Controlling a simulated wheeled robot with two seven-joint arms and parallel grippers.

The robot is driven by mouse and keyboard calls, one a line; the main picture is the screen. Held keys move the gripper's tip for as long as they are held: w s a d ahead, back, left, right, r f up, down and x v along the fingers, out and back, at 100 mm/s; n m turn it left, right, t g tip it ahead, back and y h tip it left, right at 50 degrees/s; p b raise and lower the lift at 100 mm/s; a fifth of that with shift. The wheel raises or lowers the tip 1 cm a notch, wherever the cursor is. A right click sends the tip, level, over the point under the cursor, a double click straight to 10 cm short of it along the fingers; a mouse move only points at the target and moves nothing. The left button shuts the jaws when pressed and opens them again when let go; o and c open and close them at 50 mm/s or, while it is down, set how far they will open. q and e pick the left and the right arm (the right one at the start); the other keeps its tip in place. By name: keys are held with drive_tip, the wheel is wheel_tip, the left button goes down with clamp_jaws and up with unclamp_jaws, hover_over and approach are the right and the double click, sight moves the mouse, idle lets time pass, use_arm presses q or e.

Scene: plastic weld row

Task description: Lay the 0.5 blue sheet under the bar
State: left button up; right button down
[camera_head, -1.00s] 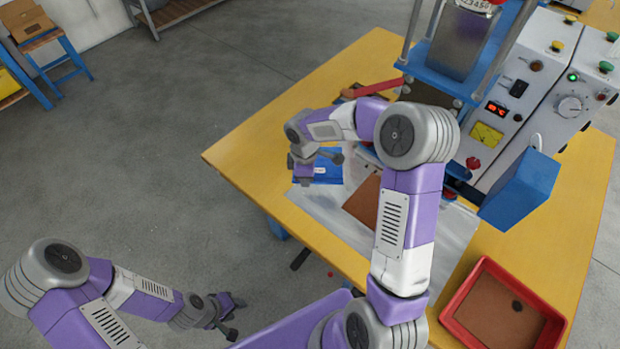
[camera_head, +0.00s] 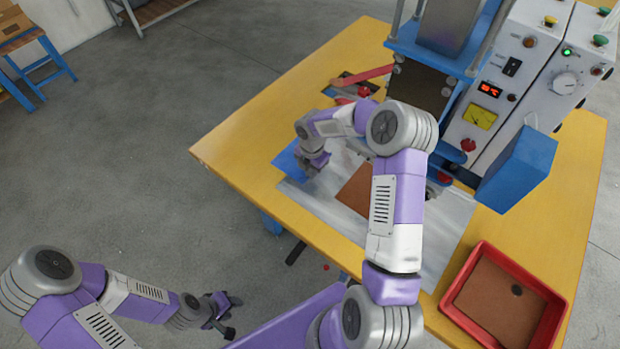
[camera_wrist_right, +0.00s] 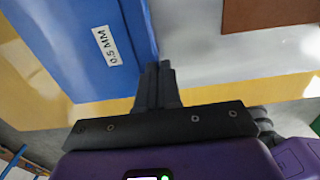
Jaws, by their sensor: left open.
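The blue sheet (camera_head: 285,160) is at the left side of the table, partly hidden by my right gripper (camera_head: 313,166). In the right wrist view the blue sheet (camera_wrist_right: 65,40) fills the upper left, with a white label reading 0.5 MM. A darker blue strip along its right edge meets the fingertips of my right gripper (camera_wrist_right: 158,75), which look shut on that edge. My left gripper (camera_head: 222,312) is open and empty, off the table at the lower left. The welding press (camera_head: 425,75) stands at the back; I cannot make out its bar clearly behind my right arm.
A brown sheet (camera_head: 355,190) lies on the pale grey mat (camera_head: 318,208). A red tray (camera_head: 465,318) with a brown sheet inside sits at the front right. A blue box (camera_head: 518,170) juts out by the control cabinet. A red-handled tool (camera_head: 362,75) lies at the table's back.

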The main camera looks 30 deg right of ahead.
sight(311, 185)
drive_tip(key=shift+f+b, duration=0.4)
drive_tip(key=shift+f, duration=1.9)
drive_tip(key=shift+f, duration=0.2)
drive_tip(key=c, duration=1.4)
unclamp_jaws()
drive_tip(key=shift+o, duration=0.3)
drive_tip(key=shift+r, duration=0.6)
wheel_tip(311, 185, up, 11)
drive_tip(key=shift+r+p, duration=0.15)
drive_tip(key=shift+p, duration=1.1)
